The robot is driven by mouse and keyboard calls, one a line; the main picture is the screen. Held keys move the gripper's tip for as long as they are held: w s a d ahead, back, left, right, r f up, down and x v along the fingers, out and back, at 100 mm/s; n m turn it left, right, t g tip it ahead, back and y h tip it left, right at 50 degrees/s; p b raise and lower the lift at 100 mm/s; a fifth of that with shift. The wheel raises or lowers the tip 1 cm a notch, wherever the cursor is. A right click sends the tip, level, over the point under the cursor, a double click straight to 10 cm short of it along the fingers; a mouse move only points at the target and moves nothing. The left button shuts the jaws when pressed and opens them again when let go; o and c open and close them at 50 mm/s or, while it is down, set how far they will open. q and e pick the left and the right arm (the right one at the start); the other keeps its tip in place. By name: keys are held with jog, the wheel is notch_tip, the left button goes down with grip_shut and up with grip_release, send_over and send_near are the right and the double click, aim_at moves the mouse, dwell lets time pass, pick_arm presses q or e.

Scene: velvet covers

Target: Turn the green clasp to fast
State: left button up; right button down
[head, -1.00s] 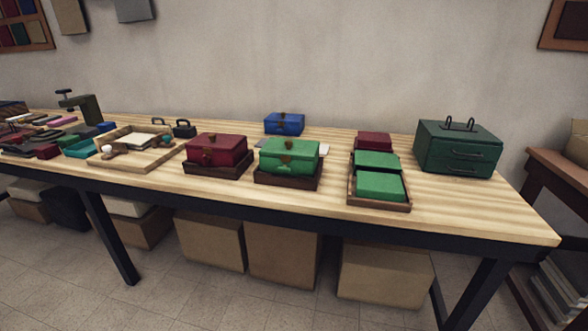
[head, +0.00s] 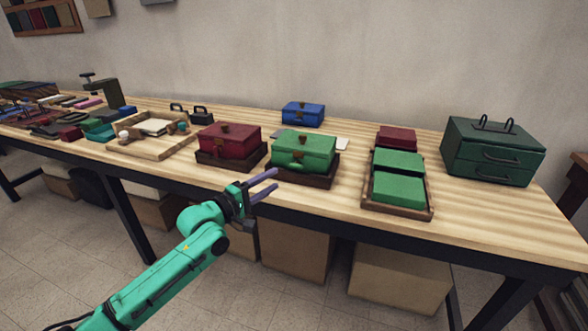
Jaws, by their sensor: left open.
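The green box (head: 301,151) sits in a dark wooden tray (head: 306,178) near the table's front edge. Its small brown clasp (head: 303,137) is at the upper front, too small to tell which way it is turned. My left gripper (head: 271,183) is open and empty, in front of the table edge, to the lower left of the green box and apart from it. My right gripper is not in view.
A red box (head: 229,140) stands close left of the green one and a blue box (head: 303,114) behind it. A tray (head: 400,211) with green and red blocks lies to the right. A green drawer chest (head: 492,151) stands at the back right. Bare wood shows between these.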

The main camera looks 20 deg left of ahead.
aim_at(294, 167)
pick_arm(q)
jog(key=b+x, duration=0.1)
jog(key=x, duration=0.8)
jog(key=shift+w+d, duration=0.1)
grip_shut()
